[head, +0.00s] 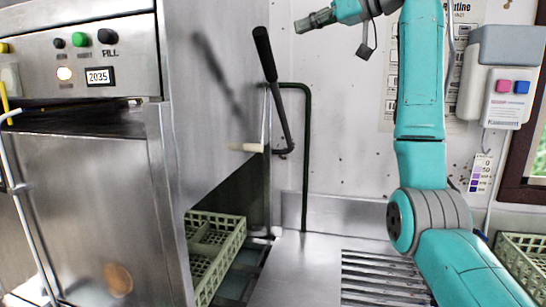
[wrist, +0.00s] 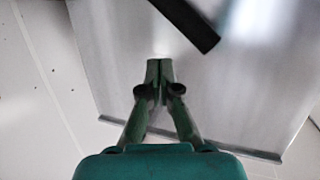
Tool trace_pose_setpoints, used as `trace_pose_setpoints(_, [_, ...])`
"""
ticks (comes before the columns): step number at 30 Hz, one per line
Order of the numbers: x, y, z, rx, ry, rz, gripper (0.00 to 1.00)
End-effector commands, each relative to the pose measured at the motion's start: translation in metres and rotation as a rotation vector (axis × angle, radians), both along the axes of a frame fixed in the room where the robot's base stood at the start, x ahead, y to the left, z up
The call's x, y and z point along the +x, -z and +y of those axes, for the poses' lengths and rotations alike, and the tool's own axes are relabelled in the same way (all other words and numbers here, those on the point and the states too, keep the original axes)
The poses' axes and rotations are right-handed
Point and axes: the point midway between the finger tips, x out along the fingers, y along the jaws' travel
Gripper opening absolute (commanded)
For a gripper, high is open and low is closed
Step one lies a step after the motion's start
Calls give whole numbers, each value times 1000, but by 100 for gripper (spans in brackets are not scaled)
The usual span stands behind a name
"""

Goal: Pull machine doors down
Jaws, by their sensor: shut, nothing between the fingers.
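The steel machine (head: 85,150) stands at the left in the head view. Its side door panel (head: 205,75) is up, with an opening below that shows a rack inside. A lever with a black grip (head: 264,55) stands upright beside the panel, tilted slightly left. My gripper (head: 315,20) is at the top of the head view, right of and above the grip, apart from it. In the wrist view my gripper's fingertips (wrist: 160,70) are together and empty. A dark bar (wrist: 185,20), probably the lever's grip, lies beyond them, with a steel panel (wrist: 225,95) behind.
A green rack (head: 222,228) sits in the opening. A dark green pipe (head: 306,160) rises behind the lever. A steel counter with slots (head: 375,280) lies right of the machine. A wall dispenser (head: 505,75) and another green rack (head: 522,255) are at the right.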

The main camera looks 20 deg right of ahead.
Motion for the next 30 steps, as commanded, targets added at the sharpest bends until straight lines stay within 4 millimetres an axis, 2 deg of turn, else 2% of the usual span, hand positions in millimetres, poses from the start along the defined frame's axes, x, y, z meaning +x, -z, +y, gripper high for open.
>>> trace_pose_setpoints(8, [9, 3, 7, 2, -1, 1, 0])
trace_pose_setpoints(30, [76, 27, 57, 1, -1, 2, 0])
